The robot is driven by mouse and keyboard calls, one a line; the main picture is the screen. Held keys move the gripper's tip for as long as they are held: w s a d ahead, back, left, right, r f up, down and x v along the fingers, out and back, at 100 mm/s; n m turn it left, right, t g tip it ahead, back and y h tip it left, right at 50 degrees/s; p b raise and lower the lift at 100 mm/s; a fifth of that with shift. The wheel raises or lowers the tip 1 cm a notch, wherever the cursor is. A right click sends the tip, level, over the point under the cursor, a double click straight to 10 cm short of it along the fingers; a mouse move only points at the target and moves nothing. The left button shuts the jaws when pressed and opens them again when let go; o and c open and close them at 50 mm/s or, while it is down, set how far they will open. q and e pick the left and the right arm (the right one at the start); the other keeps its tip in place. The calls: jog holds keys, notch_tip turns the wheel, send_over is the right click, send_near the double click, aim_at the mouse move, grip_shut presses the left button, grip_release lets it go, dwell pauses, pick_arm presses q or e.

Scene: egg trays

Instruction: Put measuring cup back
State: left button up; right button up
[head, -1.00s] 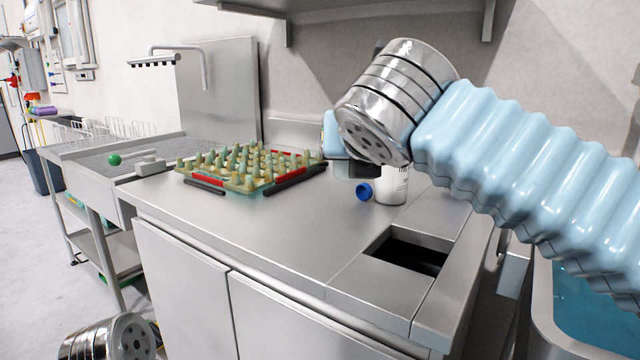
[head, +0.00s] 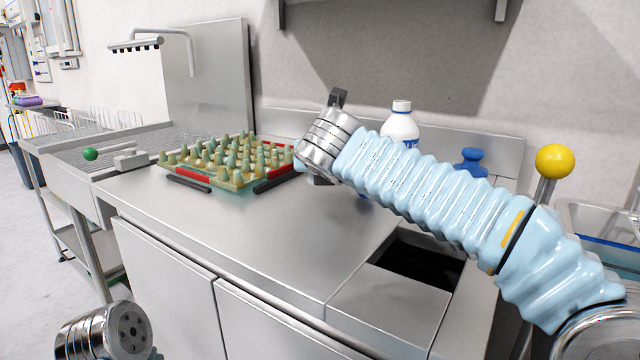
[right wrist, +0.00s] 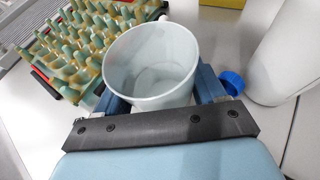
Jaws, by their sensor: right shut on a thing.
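The measuring cup (right wrist: 152,65) is a pale, translucent open cup, seen from above in the right wrist view. My right gripper (right wrist: 160,88) is shut on it, with one blue finger on each side. The cup looks empty and upright. In the head view the cup is hidden behind my right wrist, which is over the counter beside the egg tray. I cannot tell whether the cup touches the counter. Only the metal end of my left arm shows at the bottom left of the head view; its gripper is out of view.
The pegged egg tray (head: 238,183) sits on the steel counter (head: 250,235). A square opening (head: 425,262) is in the counter's right part. The counter's front middle is clear.

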jog(key=shift+w+f, duration=0.2)
jog(key=shift+f, duration=0.05)
jog(key=shift+w+a+f+b, duration=0.15)
jog(key=shift+f+b, duration=0.2)
jog(key=shift+f, duration=0.55)
jog(key=shift+w+d+f+b, duration=0.1)
jog(key=shift+f+b, duration=0.25)
jog(key=shift+f, duration=0.55)
jog(key=shift+f, duration=0.1)
jog(key=o, duration=1.1)
jog(key=shift+s+r, duration=0.1)
jog(key=shift+r, duration=0.1)
jog(key=v, duration=1.1)
jog(key=shift+s+a, duration=0.1)
jog(key=shift+s, duration=0.3)
